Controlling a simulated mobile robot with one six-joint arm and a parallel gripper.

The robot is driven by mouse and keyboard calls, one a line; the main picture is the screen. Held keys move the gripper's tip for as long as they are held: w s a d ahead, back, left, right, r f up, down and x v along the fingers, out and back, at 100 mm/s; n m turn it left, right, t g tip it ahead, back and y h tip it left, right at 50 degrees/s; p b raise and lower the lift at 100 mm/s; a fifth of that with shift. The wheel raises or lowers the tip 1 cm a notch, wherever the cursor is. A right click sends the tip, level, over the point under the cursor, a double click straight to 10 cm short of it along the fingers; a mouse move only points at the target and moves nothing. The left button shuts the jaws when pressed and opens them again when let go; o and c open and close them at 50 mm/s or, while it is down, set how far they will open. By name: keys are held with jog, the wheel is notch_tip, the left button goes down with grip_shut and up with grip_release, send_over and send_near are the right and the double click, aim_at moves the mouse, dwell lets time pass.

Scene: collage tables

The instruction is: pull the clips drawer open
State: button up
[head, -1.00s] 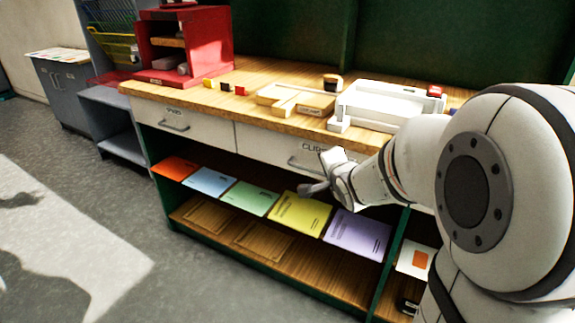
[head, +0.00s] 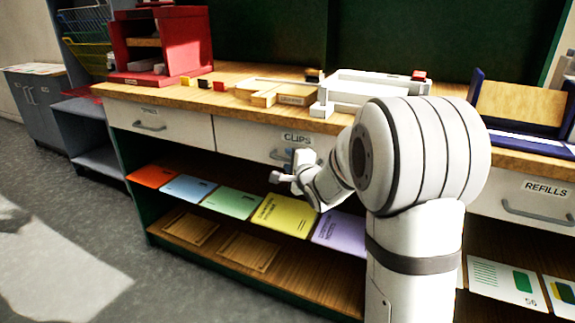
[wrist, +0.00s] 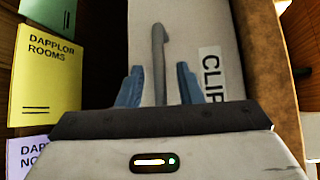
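The clips drawer (head: 240,135) is a white drawer front labelled CLIPS, under the wooden worktop. It looks shut, about flush with its neighbour. Its grey bar handle (wrist: 158,50) runs up the middle of the wrist view, and the drawer front (wrist: 205,25) with part of the label lies behind it. My gripper (wrist: 160,75) is open, with one blue finger on each side of the handle and a visible gap on both sides. In the head view my gripper (head: 295,160) is at the drawer front, and my arm hides the drawer's right part.
The pens drawer (head: 165,120) is to the left and the refills drawer (head: 525,195) to the right. Below is an open shelf with coloured booklets, including a yellow one (head: 285,214). A white tray (head: 350,90) and a red cubby (head: 180,45) stand on the worktop (head: 225,100).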

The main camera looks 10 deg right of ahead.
jog(key=shift+w, duration=0.25)
grip_shut()
dwell(0.4)
